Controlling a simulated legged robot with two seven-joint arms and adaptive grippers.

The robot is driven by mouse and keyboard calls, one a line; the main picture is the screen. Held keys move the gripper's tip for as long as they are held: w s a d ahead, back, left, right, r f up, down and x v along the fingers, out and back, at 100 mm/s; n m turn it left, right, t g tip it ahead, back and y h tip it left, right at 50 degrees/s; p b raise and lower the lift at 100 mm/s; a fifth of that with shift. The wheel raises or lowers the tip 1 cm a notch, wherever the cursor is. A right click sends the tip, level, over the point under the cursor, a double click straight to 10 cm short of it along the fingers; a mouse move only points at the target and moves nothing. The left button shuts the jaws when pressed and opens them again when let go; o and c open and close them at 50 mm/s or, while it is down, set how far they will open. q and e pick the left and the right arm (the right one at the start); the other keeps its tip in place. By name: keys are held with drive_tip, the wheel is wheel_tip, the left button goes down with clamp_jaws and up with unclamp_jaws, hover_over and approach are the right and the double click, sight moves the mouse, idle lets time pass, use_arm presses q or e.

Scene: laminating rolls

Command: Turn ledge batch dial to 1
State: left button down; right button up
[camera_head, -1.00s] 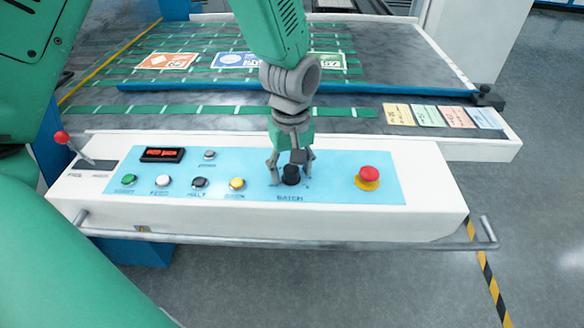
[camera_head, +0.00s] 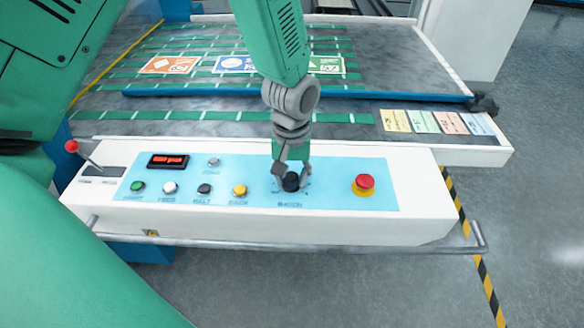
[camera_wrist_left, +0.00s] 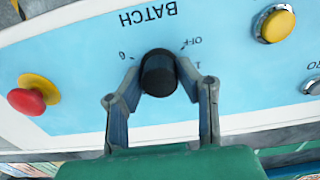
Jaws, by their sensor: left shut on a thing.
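The batch dial (camera_head: 291,182) is a black round knob on the light blue panel, above the word BATCH. In the left wrist view the black dial (camera_wrist_left: 158,75) stands between the fingers, with the marks OFF, 1 and what looks like 6 printed around it. I cannot make out a pointer on the dial. My left gripper (camera_head: 292,174) comes down from above, its two fingers closed in on opposite sides of the dial. The left wrist view shows the same gripper (camera_wrist_left: 158,70) with its fingertips at the dial's sides. My right gripper is not in view.
A red stop button (camera_head: 365,181) on a yellow base is right of the dial. A yellow button (camera_head: 239,190) and several others are to its left, below a red display (camera_head: 168,160). A metal rail (camera_head: 290,246) runs along the console's front edge.

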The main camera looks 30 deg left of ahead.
sight(292, 175)
use_arm(q)
drive_tip(key=shift+m+p, duration=1.15)
drive_tip(key=shift+m, duration=0.45)
drive_tip(key=c, duration=1.2)
unclamp_jaws()
drive_tip(key=shift+r, duration=0.15)
wheel_tip(292, 175, up, 12)
drive_tip(key=shift+w+f, duration=0.1)
drive_tip(key=shift+f, duration=0.1)
